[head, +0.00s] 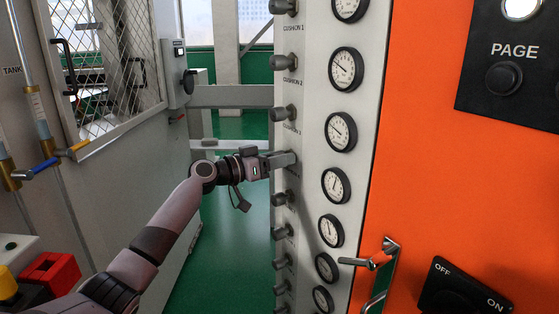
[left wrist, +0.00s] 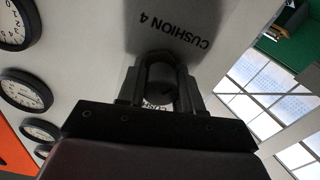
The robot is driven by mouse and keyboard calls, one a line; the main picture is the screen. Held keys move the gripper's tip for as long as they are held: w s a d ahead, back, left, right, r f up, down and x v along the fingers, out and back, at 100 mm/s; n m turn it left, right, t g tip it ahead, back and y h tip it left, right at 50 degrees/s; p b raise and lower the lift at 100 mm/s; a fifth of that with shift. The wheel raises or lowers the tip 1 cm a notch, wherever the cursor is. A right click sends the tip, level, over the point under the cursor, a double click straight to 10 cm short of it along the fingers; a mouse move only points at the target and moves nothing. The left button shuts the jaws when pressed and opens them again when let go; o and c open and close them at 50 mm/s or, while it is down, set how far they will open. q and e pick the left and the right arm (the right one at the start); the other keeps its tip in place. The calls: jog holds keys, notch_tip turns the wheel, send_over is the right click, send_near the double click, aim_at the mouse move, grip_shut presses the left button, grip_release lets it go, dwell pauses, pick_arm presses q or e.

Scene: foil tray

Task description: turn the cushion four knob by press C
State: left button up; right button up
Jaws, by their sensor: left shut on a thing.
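A column of dark knobs runs down the narrow grey panel (head: 310,190), with labels such as CUSHION 2 and CUSHION 3. My left gripper (head: 285,160) reaches the panel just below the CUSHION 3 label, where its fingers hide the fourth knob in the head view. In the left wrist view, the cushion four knob (left wrist: 161,88) sits between the two fingers of my left gripper, which is shut on it. The upside-down CUSHION 4 label (left wrist: 175,30) shows beside it. The knob's turn angle cannot be read. My right gripper is in neither view.
Several round gauges (head: 336,185) line the panel to the right of the knobs. An orange cabinet front (head: 430,150) with a metal handle (head: 370,255) stands to the right. A grey cabinet with a mesh door (head: 105,65) is at left. Green floor (head: 235,230) lies between.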

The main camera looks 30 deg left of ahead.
pick_arm(q)
jog(key=n, duration=0.4)
jog(key=n+p, duration=0.1)
jog(key=n, duration=0.4)
jog(key=shift+a+r+p, duration=0.1)
jog(key=shift+p, duration=0.2)
jog(key=n+p, duration=0.1)
jog(key=n, duration=0.2)
jog(key=shift+n+p, duration=0.3)
jog(key=shift+p, duration=0.1)
jog(key=n+p, duration=0.1)
jog(key=n, duration=0.2)
jog(key=shift+n+p, duration=0.35)
jog(key=shift+n, duration=1.25)
jog(key=shift+f+n+p, duration=0.2)
jog(key=shift+n+p, duration=0.15)
jog(key=shift+n, duration=1.25)
jog(key=o, duration=1)
